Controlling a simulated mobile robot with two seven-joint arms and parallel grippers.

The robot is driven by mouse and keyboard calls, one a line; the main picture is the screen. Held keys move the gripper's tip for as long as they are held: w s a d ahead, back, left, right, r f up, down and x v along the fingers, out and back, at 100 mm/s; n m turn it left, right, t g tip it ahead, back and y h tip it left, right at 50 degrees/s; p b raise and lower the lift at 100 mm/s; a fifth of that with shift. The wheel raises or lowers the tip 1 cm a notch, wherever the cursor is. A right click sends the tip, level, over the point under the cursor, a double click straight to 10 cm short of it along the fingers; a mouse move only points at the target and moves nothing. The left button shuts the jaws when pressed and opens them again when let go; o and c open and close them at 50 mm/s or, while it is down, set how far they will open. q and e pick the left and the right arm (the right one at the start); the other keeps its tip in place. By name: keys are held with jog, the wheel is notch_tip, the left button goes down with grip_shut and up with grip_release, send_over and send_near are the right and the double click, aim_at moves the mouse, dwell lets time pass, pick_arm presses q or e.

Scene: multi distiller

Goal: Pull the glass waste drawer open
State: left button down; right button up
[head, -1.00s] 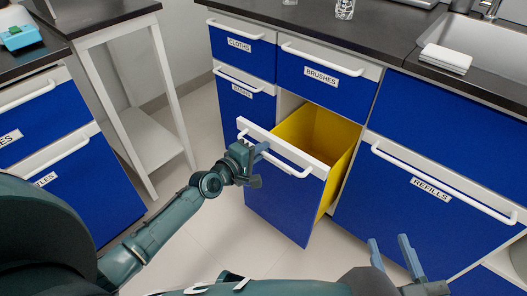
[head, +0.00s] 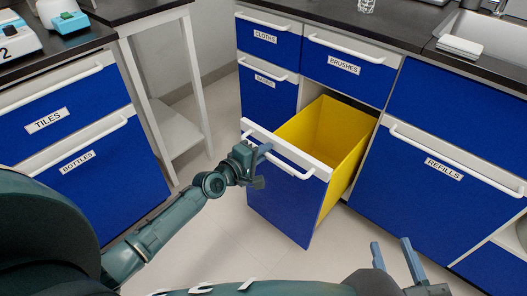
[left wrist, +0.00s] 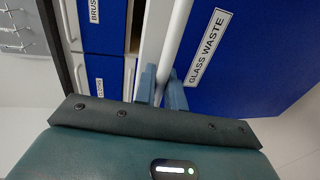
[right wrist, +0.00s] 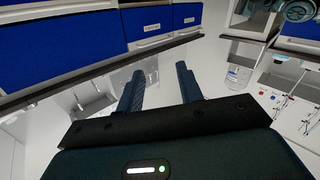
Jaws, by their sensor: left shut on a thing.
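The glass waste drawer (head: 282,205) has a blue front, a white top rail and a yellow inside, and stands well out from the cabinet. Its label reads GLASS WASTE in the left wrist view (left wrist: 208,47). My left gripper (head: 262,152) is shut on the drawer's white bar handle (head: 290,166). The left wrist view shows the handle (left wrist: 172,40) running between the two fingers (left wrist: 160,88). My right gripper (head: 393,258) is open and empty at the lower right, away from the drawer. Its spread fingers also show in the right wrist view (right wrist: 160,88).
The REFILLS drawer (head: 430,170) is shut to the right. The BRUSHES drawer (head: 345,70) and CLOTHS drawer (head: 268,42) are shut above. TILES and BOTTLES drawers (head: 80,130) are at the left. Pale floor (head: 205,255) lies clear before the open drawer.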

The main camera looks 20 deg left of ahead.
pick_arm(q)
jog(key=c, duration=1.6)
grip_release()
jog(key=shift+o, duration=0.2)
jog(key=p+v, duration=0.2)
jog(key=v, duration=1.1)
pick_arm(e)
jog(key=shift+s+d+f+m+g+h, duration=0.15)
jog(key=shift+d+m+g+h, duration=0.25)
jog(key=shift+g+h, duration=0.35)
pick_arm(q)
jog(key=shift+s, duration=0.1)
